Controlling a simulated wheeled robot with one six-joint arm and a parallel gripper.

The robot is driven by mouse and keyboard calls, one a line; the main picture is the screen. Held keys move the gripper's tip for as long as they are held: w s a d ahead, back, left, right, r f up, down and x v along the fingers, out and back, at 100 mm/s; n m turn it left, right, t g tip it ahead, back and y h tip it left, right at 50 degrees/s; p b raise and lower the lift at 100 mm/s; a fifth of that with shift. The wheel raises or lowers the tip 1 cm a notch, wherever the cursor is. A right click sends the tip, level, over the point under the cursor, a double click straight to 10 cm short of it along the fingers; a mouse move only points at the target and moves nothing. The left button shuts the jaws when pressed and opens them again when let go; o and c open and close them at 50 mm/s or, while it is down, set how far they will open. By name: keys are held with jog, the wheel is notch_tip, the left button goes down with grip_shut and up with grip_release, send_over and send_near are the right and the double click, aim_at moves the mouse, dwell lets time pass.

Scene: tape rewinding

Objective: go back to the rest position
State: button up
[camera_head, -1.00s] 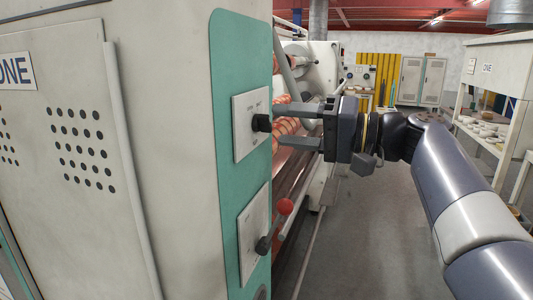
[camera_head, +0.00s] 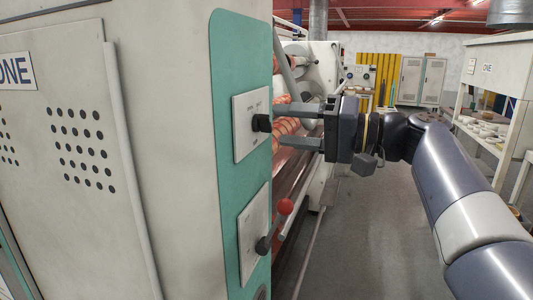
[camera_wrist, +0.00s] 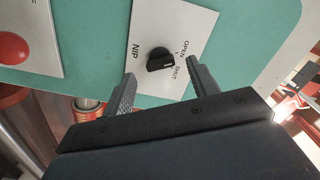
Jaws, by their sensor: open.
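My gripper (camera_head: 276,124) is open and empty, pointing left at the machine's teal side panel (camera_head: 229,60). Its two fingers stand apart close to the upper white plate (camera_head: 243,138) with a black knob (camera_head: 261,123). In the wrist view, my gripper (camera_wrist: 158,82) has its fingertips on either side of the black knob (camera_wrist: 160,60) on a plate marked NIP, OPEN and SHUT. The knob sits between the fingertips; I cannot tell whether they touch it.
Rolls of orange tape (camera_head: 287,126) lie behind the panel. A shelf (camera_head: 485,135) stands at the right. The grey floor (camera_head: 370,240) is clear in the middle.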

aim_at(270, 121)
jog(key=x, duration=0.3)
jog(key=shift+w+a+r+p, duration=0.1)
jog(key=shift+a+r+p, duration=0.2)
jog(key=shift+p, duration=0.2)
jog(key=shift+m+p, duration=0.8)
jog(key=shift+p, duration=0.1)
jog(key=m+p, duration=0.4)
jog(key=p, duration=0.2)
jog(key=m+p, duration=0.6)
jog(key=p, duration=0.4)
jog(key=shift+m, duration=0.3)
jog(key=b+v, duration=0.2)
jog(key=v, duration=0.7)
jog(key=shift+f, duration=0.2)
jog(key=shift+a, duration=0.1)
